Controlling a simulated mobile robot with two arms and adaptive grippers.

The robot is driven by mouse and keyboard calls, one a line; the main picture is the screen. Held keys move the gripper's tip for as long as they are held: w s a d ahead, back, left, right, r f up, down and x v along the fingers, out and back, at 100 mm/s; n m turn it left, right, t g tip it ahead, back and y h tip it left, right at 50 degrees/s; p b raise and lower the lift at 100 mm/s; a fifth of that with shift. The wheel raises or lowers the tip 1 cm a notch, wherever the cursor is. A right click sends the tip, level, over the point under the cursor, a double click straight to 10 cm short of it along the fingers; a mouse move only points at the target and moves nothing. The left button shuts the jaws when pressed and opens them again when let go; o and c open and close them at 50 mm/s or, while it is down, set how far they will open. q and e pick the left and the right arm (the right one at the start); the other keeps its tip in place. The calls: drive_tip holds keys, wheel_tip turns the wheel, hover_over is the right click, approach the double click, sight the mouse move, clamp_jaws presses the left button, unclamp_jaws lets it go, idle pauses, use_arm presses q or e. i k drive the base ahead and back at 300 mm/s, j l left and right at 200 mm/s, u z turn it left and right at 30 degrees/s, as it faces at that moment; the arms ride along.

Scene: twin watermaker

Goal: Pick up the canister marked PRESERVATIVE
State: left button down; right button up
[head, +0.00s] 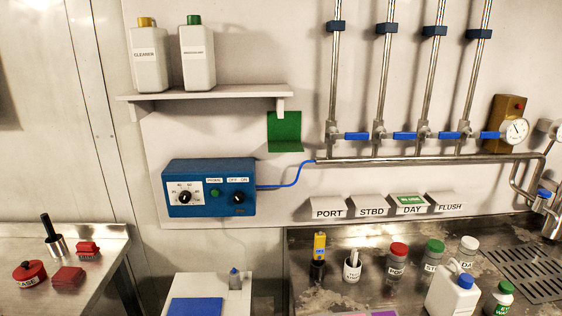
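Two white canisters stand upright side by side on the wall shelf at the upper left. The left one, with a yellow cap, reads CLEANER (149,66). The right one, with a green cap, has a longer word on its label that is too small to read surely; it looks like the PRESERVATIVE canister (198,66). A narrow gap separates the two. Neither of my grippers shows in the head view.
The shelf (240,92) is bare to the right of the canisters. Below it are a blue control box (210,188) and a green wall piece (285,131). Pipes with blue valves fill the right. The right bench (340,236) holds bottles, including a white blue-capped one (453,292).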

sight(452, 292)
drive_tip(key=z, duration=1.35)
